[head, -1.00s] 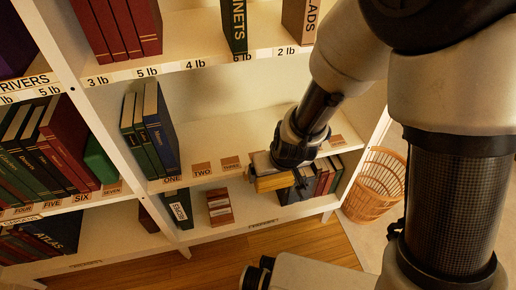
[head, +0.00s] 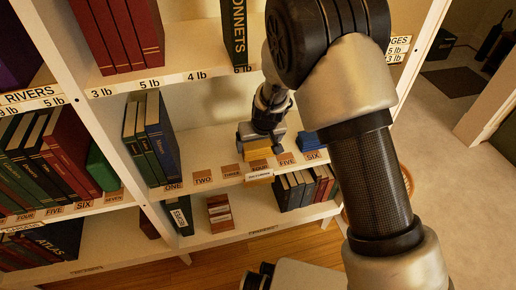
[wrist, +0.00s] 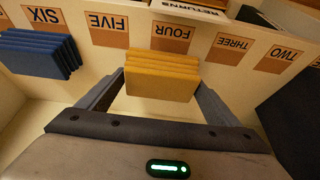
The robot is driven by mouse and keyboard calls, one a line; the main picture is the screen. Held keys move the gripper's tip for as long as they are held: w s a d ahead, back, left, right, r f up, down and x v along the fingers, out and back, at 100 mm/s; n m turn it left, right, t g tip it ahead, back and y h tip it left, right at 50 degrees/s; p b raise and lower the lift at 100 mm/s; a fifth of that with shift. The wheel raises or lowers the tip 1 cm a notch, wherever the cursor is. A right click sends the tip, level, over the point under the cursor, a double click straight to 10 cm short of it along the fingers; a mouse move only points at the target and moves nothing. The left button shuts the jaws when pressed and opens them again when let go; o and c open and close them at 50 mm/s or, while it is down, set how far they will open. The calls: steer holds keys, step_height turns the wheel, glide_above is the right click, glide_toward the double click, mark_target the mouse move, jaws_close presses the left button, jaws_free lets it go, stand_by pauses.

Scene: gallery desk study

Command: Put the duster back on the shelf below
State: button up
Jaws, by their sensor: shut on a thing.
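The duster (wrist: 162,75) is a yellow, ridged block, seen in the wrist view beside the card marked FOUR (wrist: 173,37). My gripper (wrist: 160,88) has a finger on each side of it and is shut on it. In the head view my gripper (head: 262,138) is inside the middle bay, over the shelf board (head: 205,157), with the duster (head: 258,153) at its tip near the front edge. I cannot tell whether the duster touches the board. Below is the lower shelf (head: 200,238), with a RETURNS label (head: 260,175) above it.
A blue ridged stack (wrist: 38,53) lies by card SIX. Upright books (head: 150,135) stand at the bay's left. The lower shelf holds books (head: 305,187) and a brown-red stack (head: 219,212). A yellow patch (head: 258,181) shows under the label. A wicker basket stands right, mostly hidden.

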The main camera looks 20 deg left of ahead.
steer(key=shift+f, duration=0.7)
steer(key=o, duration=0.8)
steer(key=shift+o, duration=0.2)
steer(key=shift+r, duration=0.15)
